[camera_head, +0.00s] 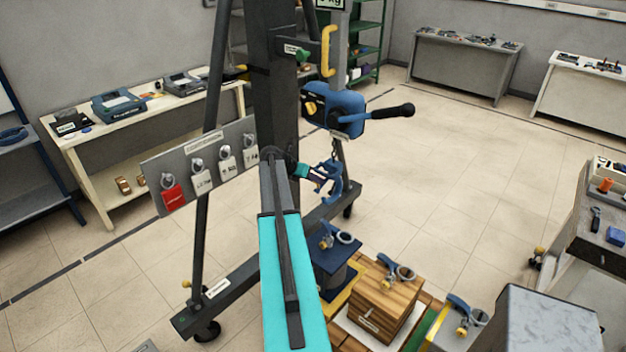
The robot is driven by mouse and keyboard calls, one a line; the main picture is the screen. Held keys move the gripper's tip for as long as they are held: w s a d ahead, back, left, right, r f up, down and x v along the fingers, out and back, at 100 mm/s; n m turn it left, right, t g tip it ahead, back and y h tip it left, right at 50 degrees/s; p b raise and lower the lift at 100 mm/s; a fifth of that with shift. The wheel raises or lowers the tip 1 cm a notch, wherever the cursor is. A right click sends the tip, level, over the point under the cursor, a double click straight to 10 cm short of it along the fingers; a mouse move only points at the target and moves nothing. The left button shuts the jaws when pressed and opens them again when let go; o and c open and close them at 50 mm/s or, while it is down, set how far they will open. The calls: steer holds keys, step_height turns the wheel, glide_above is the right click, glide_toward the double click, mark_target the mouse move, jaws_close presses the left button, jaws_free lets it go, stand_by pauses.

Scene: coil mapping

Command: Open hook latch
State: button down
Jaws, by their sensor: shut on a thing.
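The blue hook (333,187) hangs below the blue hoist body (346,113), in front of the dark frame. My turquoise and dark arm reaches up from the bottom of the view. My gripper (319,175) is at the left side of the hook, shut on what appears to be its latch. The latch is too small and too covered by the gripper to make out its angle.
A black-gripped lever (392,112) sticks out right of the hoist. A grey tag board (202,167) is left of the frame post. Below stand a dark blue block (333,262) and a wooden crate (378,307) with lifting rings.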

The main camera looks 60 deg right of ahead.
steer(key=shift+s+d, duration=0.3)
steer(key=shift+s, duration=0.1)
steer(key=c, duration=1.9)
jaws_free()
steer(key=o, duration=0.3)
steer(key=shift+d+f, duration=0.1)
steer(key=shift+f, duration=0.05)
steer(key=shift+w+a, duration=0.25)
steer(key=shift+w, duration=0.1)
steer(key=b+v, duration=0.2)
steer(key=v, duration=0.5)
steer(key=b+v, duration=0.2)
steer(key=v, duration=0.4)
steer(key=shift+a+r+b, duration=0.25)
steer(key=shift+r+b, duration=0.1)
steer(key=shift+b, duration=0.05)
